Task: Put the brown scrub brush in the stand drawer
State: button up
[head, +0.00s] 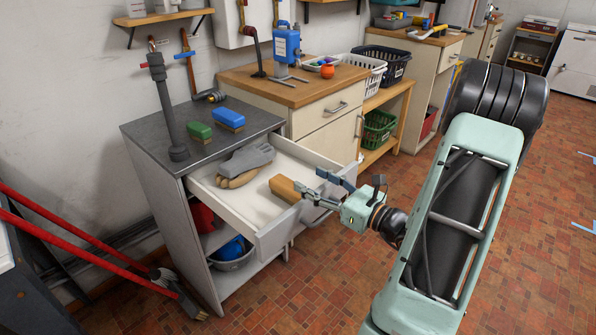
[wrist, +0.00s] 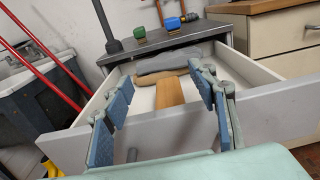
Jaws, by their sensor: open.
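The brown scrub brush (head: 286,189) looks like a plain brown block, with no bristles visible. It lies inside the open stand drawer (head: 277,236), toward the front and right. In the wrist view the brush (wrist: 170,92) shows beyond and between my fingers, its long side pointing away from me. My gripper (head: 318,187) is open with nothing between its pads, at the drawer's front edge close to the near end of the brush. Its blue pads (wrist: 164,88) stand wide apart in the wrist view. The drawer is pulled well out of the grey stand (head: 150,127).
Grey and tan gloves (head: 247,159) lie at the drawer's back. A green brush (head: 199,131), a blue brush (head: 229,118) and an upright pipe (head: 166,110) are on the stand top. Red handles (head: 80,242) lean at left. A wooden-topped cabinet (head: 293,90) stands behind.

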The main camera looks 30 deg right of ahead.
jog(key=shift+v, duration=1.85)
